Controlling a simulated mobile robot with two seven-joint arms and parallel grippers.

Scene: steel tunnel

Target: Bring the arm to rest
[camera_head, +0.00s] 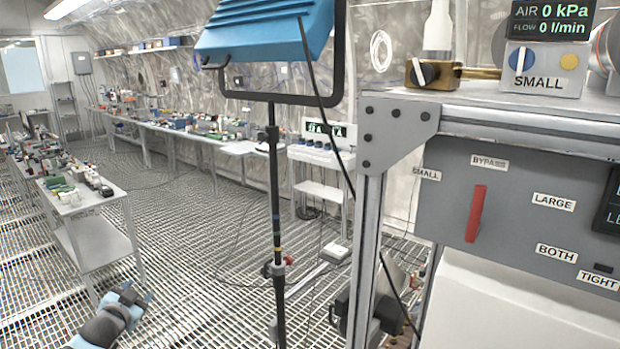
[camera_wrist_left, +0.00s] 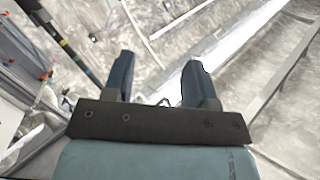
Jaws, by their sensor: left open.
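My left gripper (camera_head: 130,295) shows low at the left of the head view, at the end of my arm coming in from the bottom edge. It is in the air above the grated floor and touches nothing that I can see. In the left wrist view its two blue fingers (camera_wrist_left: 160,80) stand wide apart, with nothing between them. My right gripper is in neither view.
A stand with a blue lamp (camera_head: 265,30) rises in the middle. A steel frame with a grey panel (camera_head: 520,215) and red handle (camera_head: 476,213) fills the right. A white cart (camera_head: 95,240) stands left. Grated floor (camera_head: 200,260) lies open between.

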